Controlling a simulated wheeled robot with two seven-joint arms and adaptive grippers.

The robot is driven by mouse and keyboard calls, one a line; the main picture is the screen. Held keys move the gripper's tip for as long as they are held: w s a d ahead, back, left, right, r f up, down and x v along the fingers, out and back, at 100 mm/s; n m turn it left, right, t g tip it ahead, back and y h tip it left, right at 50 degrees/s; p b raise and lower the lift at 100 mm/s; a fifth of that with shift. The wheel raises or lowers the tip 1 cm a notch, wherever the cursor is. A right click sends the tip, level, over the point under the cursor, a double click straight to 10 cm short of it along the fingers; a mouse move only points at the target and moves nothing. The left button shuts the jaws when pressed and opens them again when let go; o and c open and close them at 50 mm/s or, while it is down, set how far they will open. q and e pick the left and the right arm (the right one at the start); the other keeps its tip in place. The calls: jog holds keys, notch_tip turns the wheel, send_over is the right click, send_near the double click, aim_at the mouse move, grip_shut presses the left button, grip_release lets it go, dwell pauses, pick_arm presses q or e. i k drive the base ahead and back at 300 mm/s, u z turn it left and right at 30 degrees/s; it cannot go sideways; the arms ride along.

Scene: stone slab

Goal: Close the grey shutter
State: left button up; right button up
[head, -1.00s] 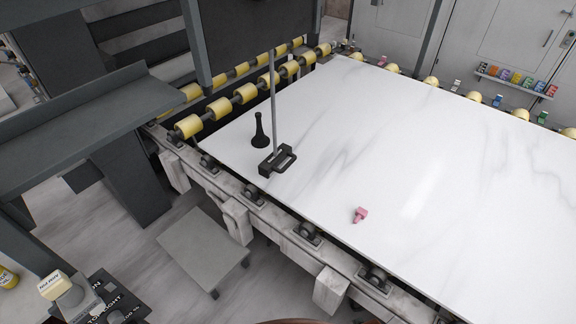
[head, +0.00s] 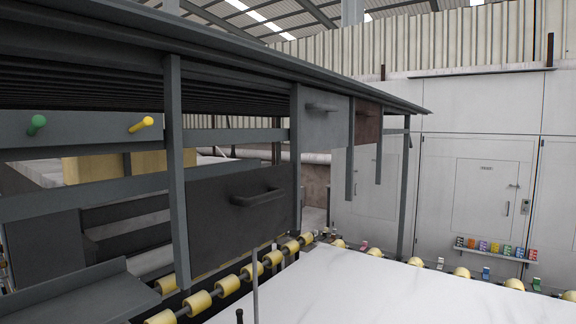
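The grey shutter (head: 325,124) is a light grey panel with a dark handle (head: 322,107) near its top. It hangs high in the frame under the dark roof edge, and the space below it is open. A dark charcoal panel (head: 225,222) with a bar handle (head: 258,197) hangs lower in the bay to its left, just above the rollers. A brown panel (head: 367,123) hangs high just to the right of the grey shutter. Neither of my grippers is in view.
Yellow rollers (head: 198,304) run below the panels. The white stone slab (head: 365,290) fills the lower right. A thin upright rod (head: 255,285) rises in front of the rollers. Dark posts (head: 175,170) divide the bays. Green (head: 37,124) and yellow (head: 141,125) knobs stick out at left.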

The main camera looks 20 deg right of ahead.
aim_at(335, 121)
jog(key=z, duration=1.2)
